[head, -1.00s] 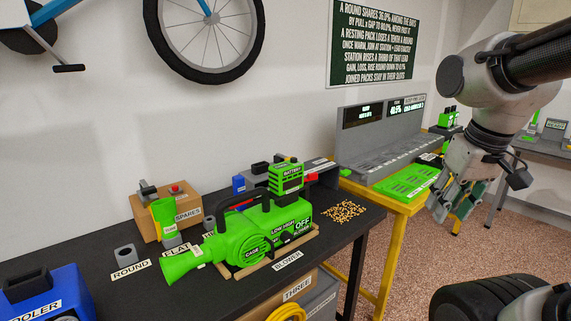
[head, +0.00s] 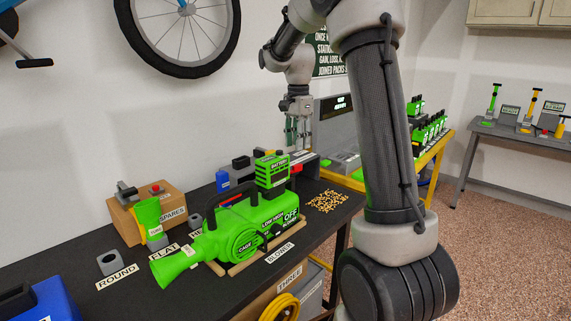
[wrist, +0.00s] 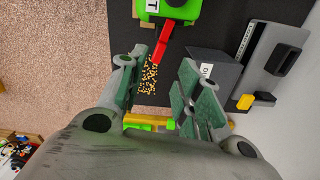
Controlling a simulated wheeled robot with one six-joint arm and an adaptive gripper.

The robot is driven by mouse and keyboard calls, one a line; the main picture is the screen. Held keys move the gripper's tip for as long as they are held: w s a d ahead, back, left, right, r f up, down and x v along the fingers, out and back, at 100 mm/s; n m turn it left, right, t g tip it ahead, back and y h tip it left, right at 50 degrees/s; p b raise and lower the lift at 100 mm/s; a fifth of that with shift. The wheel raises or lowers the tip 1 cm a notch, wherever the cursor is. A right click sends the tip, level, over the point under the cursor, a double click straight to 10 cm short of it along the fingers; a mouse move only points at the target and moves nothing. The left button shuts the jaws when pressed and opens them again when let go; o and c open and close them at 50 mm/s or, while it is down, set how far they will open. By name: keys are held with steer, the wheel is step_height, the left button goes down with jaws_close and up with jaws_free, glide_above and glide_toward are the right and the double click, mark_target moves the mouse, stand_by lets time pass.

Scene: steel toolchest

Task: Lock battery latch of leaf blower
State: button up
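The green leaf blower (head: 235,240) lies on the black bench, nozzle to the left. Its labelled green battery (head: 270,172) stands upright at its rear top. A red lever (wrist: 165,40) juts from a green body (wrist: 168,8) in the wrist view; I take it for the latch, and red also shows behind the battery in the head view. My gripper (head: 298,140) hangs above and behind the battery, fingers down. In the wrist view my gripper (wrist: 163,62) is open and empty, with the red lever's end between its fingertips; contact cannot be told.
Loose yellow pellets (head: 327,201) lie on the bench right of the blower. A spares box (head: 150,210) stands at the left. A grey fixture with a black block (wrist: 278,60) stands close right of my gripper in the wrist view. A yellow-edged bench (head: 435,155) adjoins at right.

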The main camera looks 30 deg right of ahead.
mark_target(298, 165)
steer(key=shift+s+m, duration=0.1)
steer(key=shift+m, duration=0.3)
steer(key=shift+a+f, duration=0.1)
steer(key=shift+f, duration=0.1)
step_height(298, 165, down, 8)
steer(key=shift+r, duration=0.25)
steer(key=shift+c, duration=0.2)
jaws_close()
